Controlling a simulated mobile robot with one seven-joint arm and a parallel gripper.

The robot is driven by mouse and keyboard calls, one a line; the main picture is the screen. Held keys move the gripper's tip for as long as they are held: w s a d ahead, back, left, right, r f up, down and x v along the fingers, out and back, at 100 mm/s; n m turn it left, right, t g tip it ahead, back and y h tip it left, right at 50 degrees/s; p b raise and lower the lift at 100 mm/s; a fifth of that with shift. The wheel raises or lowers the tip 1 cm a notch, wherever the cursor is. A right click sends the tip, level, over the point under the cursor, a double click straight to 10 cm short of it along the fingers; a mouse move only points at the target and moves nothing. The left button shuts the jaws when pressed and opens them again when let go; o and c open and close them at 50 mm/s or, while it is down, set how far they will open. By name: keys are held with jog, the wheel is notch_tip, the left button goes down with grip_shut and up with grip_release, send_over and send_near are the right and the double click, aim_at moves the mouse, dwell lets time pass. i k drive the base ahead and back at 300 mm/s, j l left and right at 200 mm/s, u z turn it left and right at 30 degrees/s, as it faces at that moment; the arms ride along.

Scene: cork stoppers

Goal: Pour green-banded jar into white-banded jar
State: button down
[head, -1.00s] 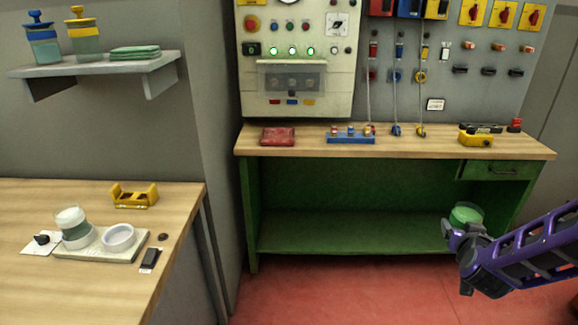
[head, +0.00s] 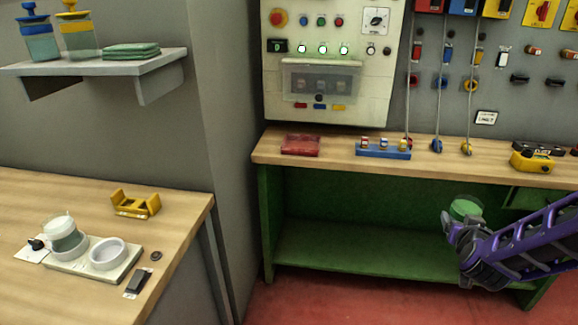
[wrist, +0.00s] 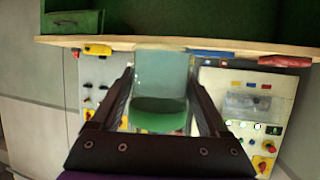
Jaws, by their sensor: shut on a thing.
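My gripper (head: 458,228) is shut on the green-banded jar (head: 465,209), at the right in the head view. In the wrist view the jar's clear wall (wrist: 160,72) and its green part (wrist: 157,116) lie between the fingers of my gripper (wrist: 160,100). In the head view the jar looks roughly upright; its contents are not clear. The white-banded jar (head: 66,240) appears to be the glass jar with a pale top on the left table, far from my gripper. It stands at the left end of a pale tray (head: 75,266).
A white round dish (head: 107,253) sits on the same tray. A yellow holder (head: 136,204), a black block (head: 138,283) and a black knob are nearby on the left table (head: 185,205). A green workbench (head: 355,255) stands behind my gripper. Red floor shows in front.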

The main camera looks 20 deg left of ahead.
aim_at(60, 229)
jog(key=i+u, duration=0.4)
jog(key=u, duration=2.5)
jog(key=i, duration=0.45)
